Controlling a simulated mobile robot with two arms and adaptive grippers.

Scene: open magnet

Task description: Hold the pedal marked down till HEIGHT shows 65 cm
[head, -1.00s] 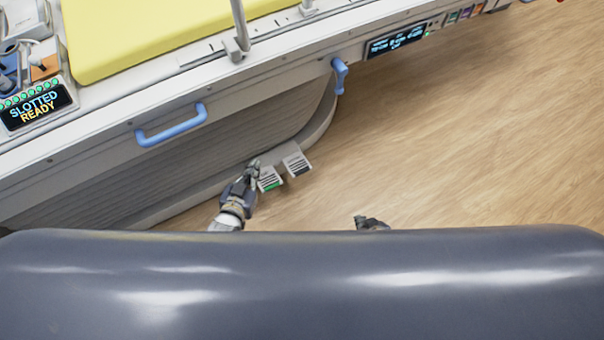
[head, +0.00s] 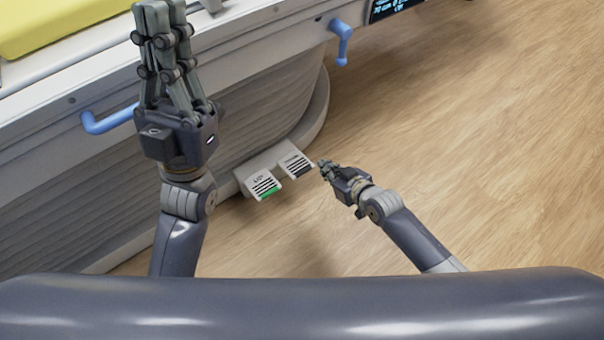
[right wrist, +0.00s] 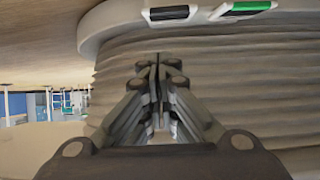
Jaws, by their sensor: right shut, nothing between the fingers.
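Two pedals stick out low at the foot of the bed base. The left one has a green edge (head: 266,184); the right one, with a dark edge (head: 294,163), has a small label that seems to read DOWN. My right gripper (head: 322,166) is shut and empty, just right of the dark pedal; contact cannot be made out. The right wrist view is upside down and shows the dark pedal (right wrist: 168,13) and green pedal (right wrist: 246,7) beyond my closed fingers (right wrist: 156,65). My left gripper (head: 163,12) is raised before the bed side, fingers upward. The HEIGHT display (head: 390,8) is cut off and hard to read.
A blue handle (head: 107,122) on the bed side is partly behind my left gripper. Another blue handle (head: 341,42) hangs at the bed's corner. The yellow mattress (head: 60,20) is at upper left. Wooden floor (head: 460,140) to the right is clear.

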